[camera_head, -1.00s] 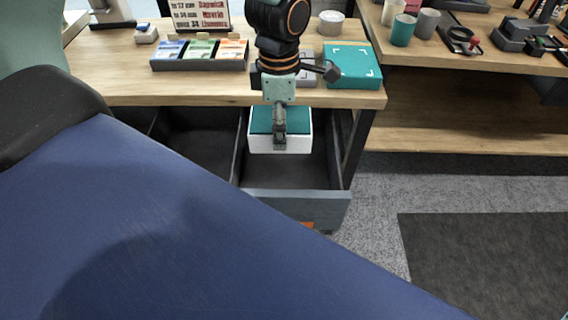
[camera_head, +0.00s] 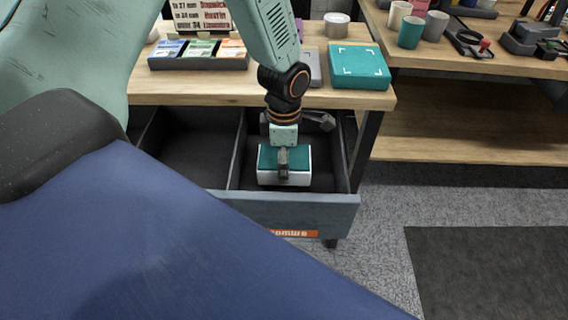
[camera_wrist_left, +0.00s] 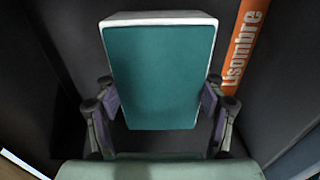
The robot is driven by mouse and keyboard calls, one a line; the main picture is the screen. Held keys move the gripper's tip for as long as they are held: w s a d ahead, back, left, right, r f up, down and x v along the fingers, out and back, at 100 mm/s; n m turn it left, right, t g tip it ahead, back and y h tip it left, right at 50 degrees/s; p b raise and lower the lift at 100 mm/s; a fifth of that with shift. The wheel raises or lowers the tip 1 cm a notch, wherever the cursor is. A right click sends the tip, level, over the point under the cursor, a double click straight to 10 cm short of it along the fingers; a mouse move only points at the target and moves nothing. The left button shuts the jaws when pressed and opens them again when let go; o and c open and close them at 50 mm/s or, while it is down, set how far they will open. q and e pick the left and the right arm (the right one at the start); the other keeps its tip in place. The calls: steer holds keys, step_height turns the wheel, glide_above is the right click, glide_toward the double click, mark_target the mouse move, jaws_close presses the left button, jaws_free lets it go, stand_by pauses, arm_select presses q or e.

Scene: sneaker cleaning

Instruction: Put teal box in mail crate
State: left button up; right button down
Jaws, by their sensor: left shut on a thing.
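A white box with a teal top (camera_head: 298,157) is in the right compartment of a dark crate with two compartments (camera_head: 333,212). My left gripper (camera_head: 284,168) reaches down from above and is shut on this box. In the left wrist view the teal face (camera_wrist_left: 160,70) fills the middle, with the gripper's fingers (camera_wrist_left: 160,118) on either side. Dark crate walls surround it. I cannot tell whether the box touches the floor of the compartment. My right gripper is not in view.
A flat teal box with white corner marks (camera_head: 358,66) lies on the wooden table (camera_head: 225,90) behind the crate. A card holder (camera_head: 198,60) stands to its left. The crate's left compartment (camera_head: 190,150) looks empty. An orange label (camera_head: 294,233) is on the crate front.

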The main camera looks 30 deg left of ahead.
arm_select(q)
steer(key=shift+w+d+f, duration=0.1)
steer(key=shift+f, duration=0.45)
steer(key=shift+w+d, duration=0.2)
steer(key=shift+w, duration=0.1)
steer(key=shift+s+a, duration=0.15)
steer(key=shift+s, duration=0.05)
steer(key=o, duration=0.9)
steer(key=shift+s, duration=0.1)
steer(key=o, duration=0.4)
steer(key=shift+w+f, duration=0.1)
steer(key=shift+w, duration=0.1)
steer(key=shift+o, duration=0.2)
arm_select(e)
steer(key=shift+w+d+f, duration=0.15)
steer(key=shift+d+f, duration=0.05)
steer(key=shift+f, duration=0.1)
arm_select(q)
steer(key=shift+s, duration=0.1)
